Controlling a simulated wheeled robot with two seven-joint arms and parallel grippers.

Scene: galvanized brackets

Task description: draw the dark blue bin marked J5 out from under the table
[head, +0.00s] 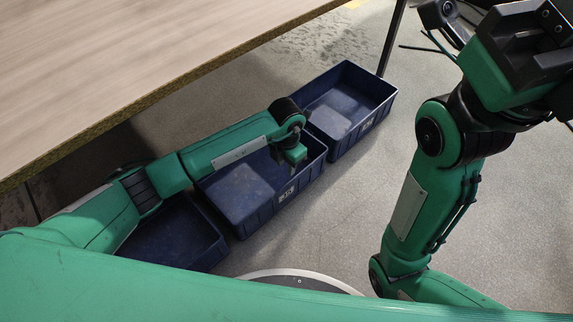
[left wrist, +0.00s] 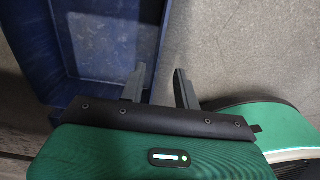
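Three dark blue open bins stand in a row on the floor along the table's edge. The middle bin (head: 240,190) has a white label on its outer long wall, too small to read for sure. My left gripper (head: 291,165) is at the upper part of that labelled wall. In the left wrist view its two fingers (left wrist: 160,88) are apart, pointing at the rim of a blue bin (left wrist: 95,45), one finger over the bin side and one over the floor side. Contact cannot be told. My right arm is raised at right; its dark end (head: 525,50) shows no clear fingers.
The far bin (head: 345,100) also has a label; the near bin (head: 165,240) is partly behind my left arm. The wooden tabletop (head: 130,60) overhangs at upper left. A dark table leg (head: 393,38) stands behind the far bin. Grey floor (head: 335,205) right of the bins is clear.

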